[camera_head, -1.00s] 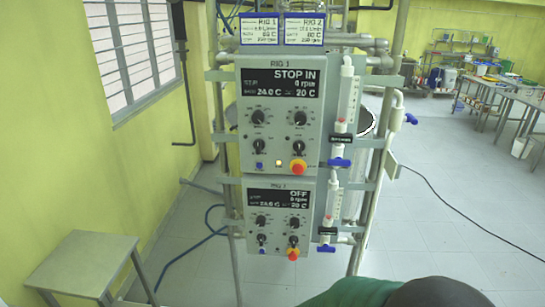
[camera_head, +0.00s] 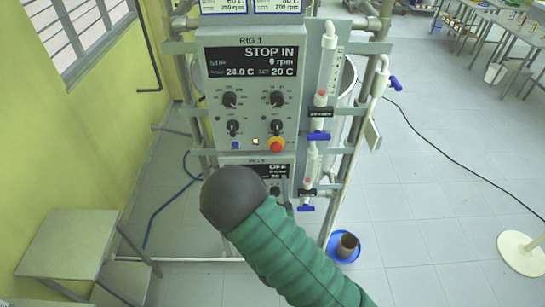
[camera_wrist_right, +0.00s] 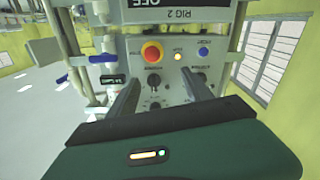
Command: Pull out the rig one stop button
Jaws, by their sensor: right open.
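The rig one stop button (camera_head: 277,145) is a red knob on a yellow collar at the lower right of the upper grey panel (camera_head: 215,100). That panel's screen reads STOP IN. In the right wrist view, which is upside down, the stop button (camera_wrist_right: 152,52) shows beyond the fingers, left of a lit yellow lamp (camera_wrist_right: 178,57) and a blue button (camera_wrist_right: 203,51). My right gripper (camera_wrist_right: 162,84) is open and empty, its two fingers pointing at the panel. The fingertips look apart from the button. In the head view my right arm hides the fingers. My left gripper is not in view.
The rig two panel (camera_head: 230,162) sits just below, mostly covered by my arm. Flow tubes with blue valves (camera_head: 319,136) stand right of the panels. A metal stool (camera_head: 70,240) is at left.

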